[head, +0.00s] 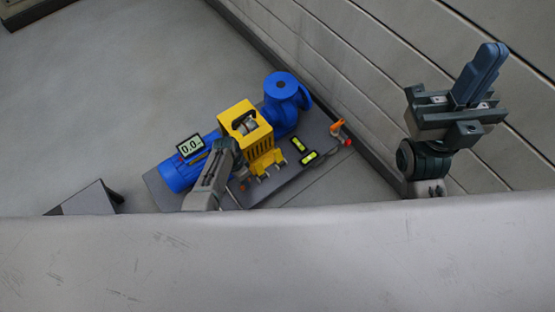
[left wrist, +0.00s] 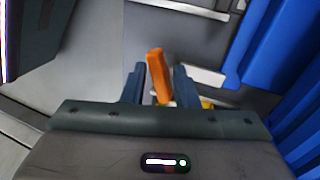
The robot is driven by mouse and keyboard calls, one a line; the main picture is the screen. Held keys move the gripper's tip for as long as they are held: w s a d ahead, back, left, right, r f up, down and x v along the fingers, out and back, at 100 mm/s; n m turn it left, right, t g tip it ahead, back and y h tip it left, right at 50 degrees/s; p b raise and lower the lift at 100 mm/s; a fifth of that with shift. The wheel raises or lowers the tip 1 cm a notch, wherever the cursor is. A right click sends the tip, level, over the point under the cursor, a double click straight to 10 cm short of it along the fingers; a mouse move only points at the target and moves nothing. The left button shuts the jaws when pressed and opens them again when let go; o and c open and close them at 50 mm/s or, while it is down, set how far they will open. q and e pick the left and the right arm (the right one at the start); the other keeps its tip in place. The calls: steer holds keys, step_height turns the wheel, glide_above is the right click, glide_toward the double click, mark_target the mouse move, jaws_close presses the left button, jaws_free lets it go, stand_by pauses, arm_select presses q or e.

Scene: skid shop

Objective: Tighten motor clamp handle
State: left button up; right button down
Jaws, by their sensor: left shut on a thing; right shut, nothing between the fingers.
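The blue motor (head: 180,177) lies on a dark grey base plate (head: 280,190), and its ribbed blue side fills the right of the left wrist view (left wrist: 270,65). An orange clamp handle (left wrist: 157,72) stands between the fingers of my left gripper (left wrist: 159,82), which is shut on it. In the head view my left arm covers most of that gripper and handle. My right gripper (head: 482,75) is shut and empty, raised at the right and clear of the skid. Another orange handle (head: 337,127) shows at the far right end of the plate.
A yellow guard (head: 240,117) stands between the motor and the blue pump (head: 281,92). A display (head: 190,146) reading 0.0 sits over the motor. Two green spirit levels (head: 299,144) lie on the plate.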

arm_select(q)
steer(key=shift+s+d+f, duration=0.2)
steer(key=shift+s+d, duration=0.15)
steer(key=shift+s, duration=0.3)
steer(key=m, duration=0.3)
steer(key=shift+g+y, duration=0.3)
steer(key=shift+y, duration=0.1)
steer(key=shift+o, duration=0.2)
steer(key=o, duration=0.7)
steer(key=shift+o, duration=0.3)
steer(key=shift+a, duration=0.1)
steer(key=shift+w+a+r, duration=0.1)
steer(key=shift+w+a, duration=0.1)
steer(key=shift+w, duration=0.1)
